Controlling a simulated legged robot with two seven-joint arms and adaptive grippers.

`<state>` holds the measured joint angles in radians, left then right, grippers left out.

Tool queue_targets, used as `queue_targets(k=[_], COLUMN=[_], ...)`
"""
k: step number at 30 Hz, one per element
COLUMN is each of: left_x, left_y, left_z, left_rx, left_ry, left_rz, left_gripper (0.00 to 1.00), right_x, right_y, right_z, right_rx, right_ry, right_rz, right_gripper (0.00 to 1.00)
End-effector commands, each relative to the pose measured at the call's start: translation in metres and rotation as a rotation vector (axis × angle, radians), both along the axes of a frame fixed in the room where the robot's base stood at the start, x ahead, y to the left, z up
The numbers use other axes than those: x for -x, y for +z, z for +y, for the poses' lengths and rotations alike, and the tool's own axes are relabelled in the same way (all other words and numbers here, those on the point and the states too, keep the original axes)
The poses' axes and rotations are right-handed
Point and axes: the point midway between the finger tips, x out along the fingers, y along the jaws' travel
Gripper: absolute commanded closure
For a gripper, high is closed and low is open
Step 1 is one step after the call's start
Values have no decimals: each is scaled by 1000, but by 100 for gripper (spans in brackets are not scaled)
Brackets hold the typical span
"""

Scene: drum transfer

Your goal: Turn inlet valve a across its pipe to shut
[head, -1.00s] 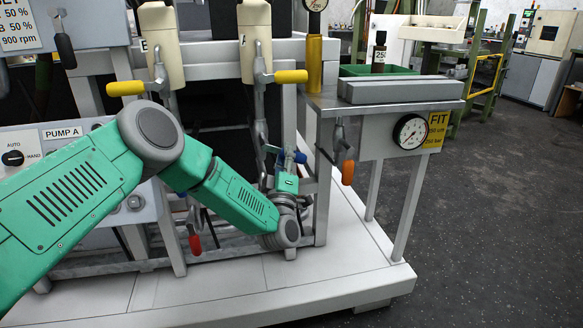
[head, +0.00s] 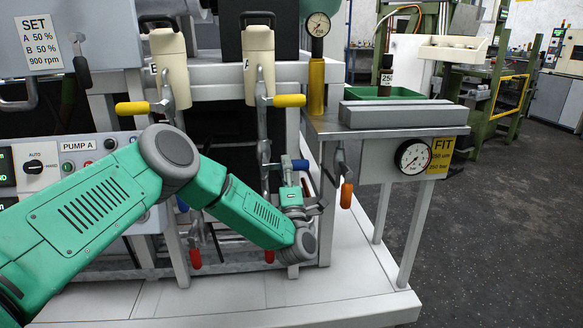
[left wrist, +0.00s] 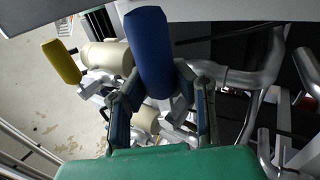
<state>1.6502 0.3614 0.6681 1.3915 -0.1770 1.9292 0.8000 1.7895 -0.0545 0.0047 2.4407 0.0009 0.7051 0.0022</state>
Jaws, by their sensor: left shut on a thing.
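The blue handle (head: 299,164) of inlet valve a is on the vertical pipe (head: 263,160) below the canister marked A. It points right, roughly level, across the pipe. My left gripper (head: 289,180) is just below it, with the forearm coming in from the left. In the left wrist view the blue handle (left wrist: 150,45) stands between the two fingers of my left gripper (left wrist: 160,88), which are shut on it. The valve body is partly hidden by the fingers and handle. My right gripper is in neither view.
Yellow handles (head: 289,100) (head: 132,108) sit higher on the pipes. Red handles (head: 269,257) (head: 195,258) hang lower. An orange handle (head: 347,195) hangs to the right, near the gauge (head: 412,156). A bench (head: 400,117) stands at the right.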

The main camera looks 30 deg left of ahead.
Motion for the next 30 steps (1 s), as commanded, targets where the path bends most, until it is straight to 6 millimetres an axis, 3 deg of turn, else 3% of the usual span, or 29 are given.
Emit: queue_targets(k=[7,8,10,22,30], left_x=[0,0,0,3,25], left_y=[0,0,0,-3,-30], left_z=[3,3,2,-3,-20], left_rx=[-1,-1,-1,-3,10], left_ry=[6,7,7,1,-7], left_rz=[0,1,1,3,20], left_gripper=[100,76,54,54,54], right_x=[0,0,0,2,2], right_y=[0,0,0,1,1], right_z=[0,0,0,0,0], right_rx=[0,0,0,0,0], right_ry=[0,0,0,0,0], right_rz=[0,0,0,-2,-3], right_gripper=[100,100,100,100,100])
